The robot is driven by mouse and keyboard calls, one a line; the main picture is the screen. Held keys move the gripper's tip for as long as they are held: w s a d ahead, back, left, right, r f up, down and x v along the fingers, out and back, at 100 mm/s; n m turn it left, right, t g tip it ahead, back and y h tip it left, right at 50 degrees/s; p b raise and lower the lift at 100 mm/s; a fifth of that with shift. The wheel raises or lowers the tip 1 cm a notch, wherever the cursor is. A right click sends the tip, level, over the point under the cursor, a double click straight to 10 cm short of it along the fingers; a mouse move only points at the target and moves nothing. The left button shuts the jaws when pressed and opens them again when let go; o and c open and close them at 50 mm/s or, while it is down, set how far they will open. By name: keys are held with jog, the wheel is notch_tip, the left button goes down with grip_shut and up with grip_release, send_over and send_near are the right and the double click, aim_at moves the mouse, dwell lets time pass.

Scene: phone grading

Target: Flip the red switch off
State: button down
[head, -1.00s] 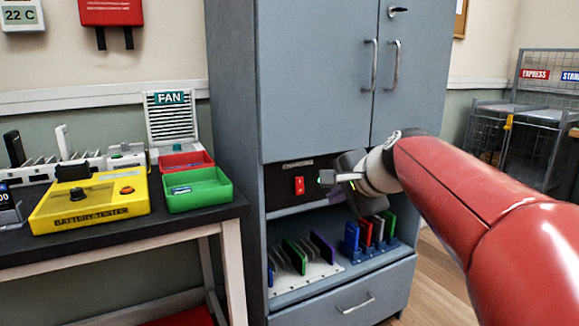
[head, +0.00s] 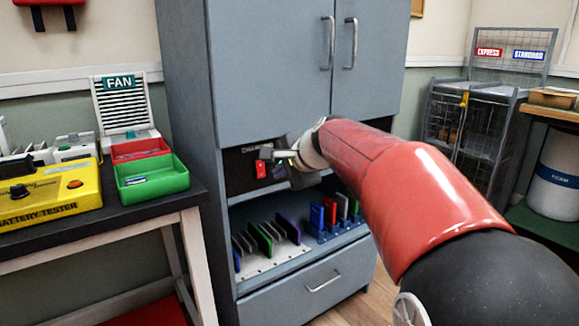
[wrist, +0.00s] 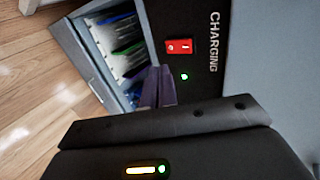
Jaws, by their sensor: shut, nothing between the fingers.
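The red switch (head: 260,169) is on a dark panel (head: 238,174) inside the cabinet's open bay, under the upper doors. In the wrist view the red switch (wrist: 179,46) has small pale marks and sits beside the word CHARGING. A small green light (wrist: 184,76) glows on the panel near it. In the wrist view my gripper (wrist: 158,86) points at the panel just beside the switch. I cannot tell whether they touch, or which way the switch is set.
Below the panel, a shelf holds a rack (head: 262,262) of upright phones and a blue rack (head: 322,235) with coloured ones. A closed drawer (head: 312,284) is beneath. At left, a dark table (head: 150,207) bears a green tray (head: 150,181), red tray and yellow battery tester (head: 50,196).

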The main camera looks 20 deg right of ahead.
aim_at(262, 175)
jog(key=w, duration=0.2)
jog(key=w+a+f, duration=0.1)
jog(key=w, duration=0.1)
jog(key=w+a+f, duration=0.1)
jog(key=w, duration=0.1)
jog(key=shift+f+p, duration=0.15)
jog(key=shift+p, duration=0.2)
jog(key=shift+f, duration=0.1)
